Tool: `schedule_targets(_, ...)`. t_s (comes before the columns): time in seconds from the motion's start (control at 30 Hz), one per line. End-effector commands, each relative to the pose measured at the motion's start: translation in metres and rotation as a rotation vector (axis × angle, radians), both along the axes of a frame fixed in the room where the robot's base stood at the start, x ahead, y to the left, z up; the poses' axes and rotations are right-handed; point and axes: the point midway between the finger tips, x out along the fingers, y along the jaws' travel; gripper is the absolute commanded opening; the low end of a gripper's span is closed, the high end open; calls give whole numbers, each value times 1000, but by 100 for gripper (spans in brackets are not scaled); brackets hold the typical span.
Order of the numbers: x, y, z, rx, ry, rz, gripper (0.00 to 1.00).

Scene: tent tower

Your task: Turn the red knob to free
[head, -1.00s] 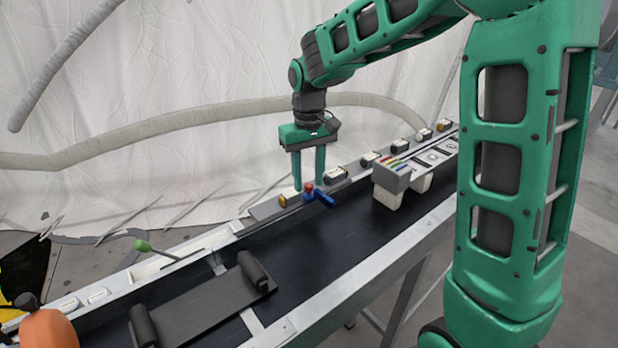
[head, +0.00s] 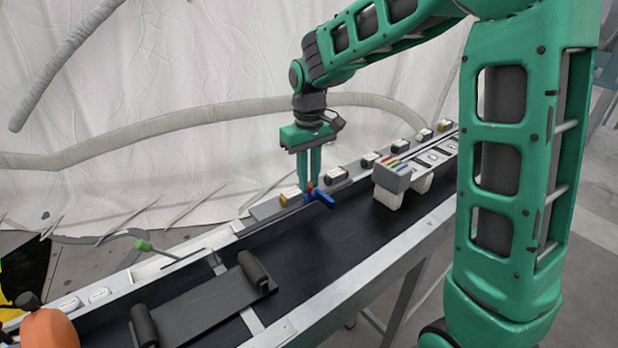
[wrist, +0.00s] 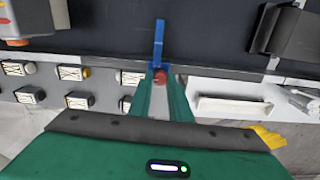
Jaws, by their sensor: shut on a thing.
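The red knob (head: 310,186) sits at the far edge of the dark conveyor, in the middle of the head view, with a blue lever (head: 321,196) beside it. In the wrist view the red knob (wrist: 160,79) shows between the fingertips, and the blue lever (wrist: 158,42) points away over the dark belt. My gripper (head: 311,187) reaches straight down from above. Its green fingers are shut on the red knob, and they hide part of it. Which setting the knob points to cannot be read.
A grey block with coloured stripes (head: 393,176) stands on the belt to the right. A green-tipped lever (head: 144,246) and a dark plate with rollers (head: 205,306) are at the left. Several small labelled boxes (head: 368,160) line the far rail. The belt between is clear.

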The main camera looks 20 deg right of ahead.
Motion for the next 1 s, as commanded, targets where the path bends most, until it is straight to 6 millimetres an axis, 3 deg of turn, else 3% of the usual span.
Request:
schedule_targets(0.6, 0, -2, 1, -2, -1, 531, 0)
schedule_targets(1.0, 1, -4, 1, -3, -2, 730, 0)
